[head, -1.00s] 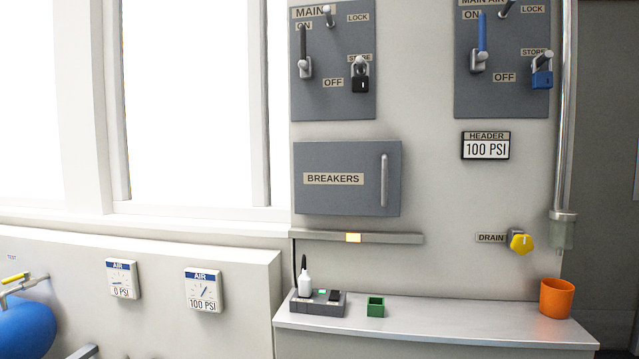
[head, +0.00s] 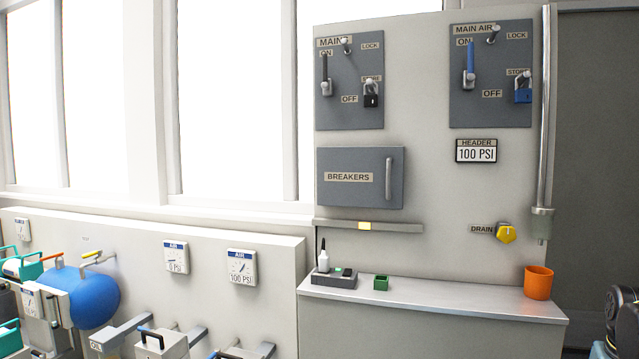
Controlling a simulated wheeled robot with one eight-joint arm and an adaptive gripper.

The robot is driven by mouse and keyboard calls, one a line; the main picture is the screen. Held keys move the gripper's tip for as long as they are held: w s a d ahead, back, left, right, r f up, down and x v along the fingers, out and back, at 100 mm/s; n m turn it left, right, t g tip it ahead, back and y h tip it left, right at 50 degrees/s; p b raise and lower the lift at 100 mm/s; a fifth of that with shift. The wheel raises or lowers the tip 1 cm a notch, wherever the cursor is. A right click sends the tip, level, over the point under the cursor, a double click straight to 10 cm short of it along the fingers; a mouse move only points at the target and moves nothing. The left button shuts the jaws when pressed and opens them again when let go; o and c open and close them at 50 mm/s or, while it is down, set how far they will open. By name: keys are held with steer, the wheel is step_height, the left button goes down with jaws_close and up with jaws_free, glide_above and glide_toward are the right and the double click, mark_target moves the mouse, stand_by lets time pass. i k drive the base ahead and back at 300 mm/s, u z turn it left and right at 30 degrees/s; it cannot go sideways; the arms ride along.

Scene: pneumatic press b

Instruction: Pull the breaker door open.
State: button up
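The breaker door (head: 335,193) is a flat grey panel labelled BREAKERS on the pale wall, below the MAIN switch panel. It looks closed. Its vertical silver bar handle (head: 389,179) is near the right edge. A dark, rounded piece at the bottom right corner looks like part of my own arm. My gripper's fingers do not show, and nothing touches the door or its handle.
A narrow ledge (head: 400,228) runs just below the door. A vertical pipe (head: 547,120) stands at right. A blue tank (head: 95,297) and equipment fill the lower left.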

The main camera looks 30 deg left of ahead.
mark_target(363, 177)
steer(key=u, duration=1.4)
steer(key=k, duration=1.35)
steer(key=u, duration=0.7)
steer(key=i, duration=1)
steer(key=u, duration=0.05)
